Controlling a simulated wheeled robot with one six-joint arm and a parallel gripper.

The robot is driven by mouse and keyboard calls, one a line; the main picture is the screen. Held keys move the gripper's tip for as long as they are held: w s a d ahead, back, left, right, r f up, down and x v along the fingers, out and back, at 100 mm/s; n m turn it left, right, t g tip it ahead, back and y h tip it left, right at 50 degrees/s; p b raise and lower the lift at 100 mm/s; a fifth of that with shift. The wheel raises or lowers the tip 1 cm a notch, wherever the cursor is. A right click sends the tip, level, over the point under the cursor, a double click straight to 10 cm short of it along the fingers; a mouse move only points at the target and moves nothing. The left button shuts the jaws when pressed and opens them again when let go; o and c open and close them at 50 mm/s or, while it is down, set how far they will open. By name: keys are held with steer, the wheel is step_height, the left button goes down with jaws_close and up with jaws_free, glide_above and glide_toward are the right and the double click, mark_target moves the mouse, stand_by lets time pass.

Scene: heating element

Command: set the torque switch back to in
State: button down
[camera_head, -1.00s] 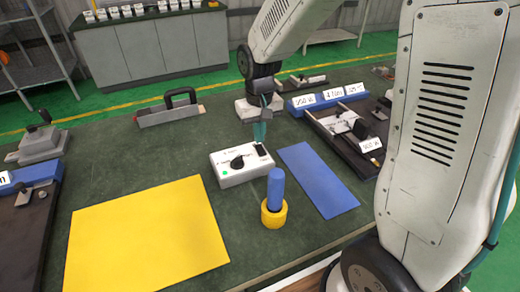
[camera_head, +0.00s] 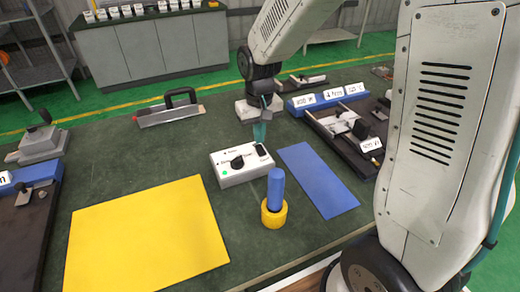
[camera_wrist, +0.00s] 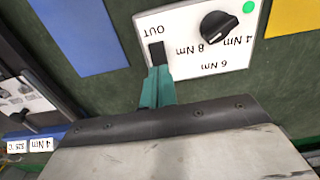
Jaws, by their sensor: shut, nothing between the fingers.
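The white control box (camera_head: 232,176) stands on the green bench top, with a black knob (camera_head: 237,162), a green light and a black rocker switch (camera_head: 261,150). In the wrist view the switch (camera_wrist: 157,52) sits beside the word OUT, and the knob (camera_wrist: 217,27) is among Nm markings. My gripper (camera_wrist: 156,70) is shut and empty, its green fingertips at the near end of the switch. I cannot tell whether they touch it. In the head view my gripper (camera_head: 259,134) is just behind the box's far right corner.
A blue cylinder in a yellow ring (camera_head: 275,195) stands just in front of the box. A blue mat (camera_head: 318,180) lies to the right and a yellow mat (camera_head: 145,240) to the front left. A handled tool (camera_head: 170,113) lies behind.

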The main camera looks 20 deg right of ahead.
mark_target(261, 150)
steer(key=shift+f, duration=1.1)
stand_by(0.4)
steer(key=shift+r, duration=3.5)
steer(key=shift+s+f, duration=0.1)
steer(key=shift+s, duration=0.3)
steer(key=s+d+r, duration=0.1)
steer(key=s+r, duration=0.2)
steer(key=s, duration=0.5)
steer(key=s+d+r+t, duration=0.1)
steer(key=s+r, duration=0.2)
steer(key=s, duration=0.5)
steer(key=s+d+r, duration=0.1)
steer(key=s+r, duration=0.3)
steer(key=s, duration=0.4)
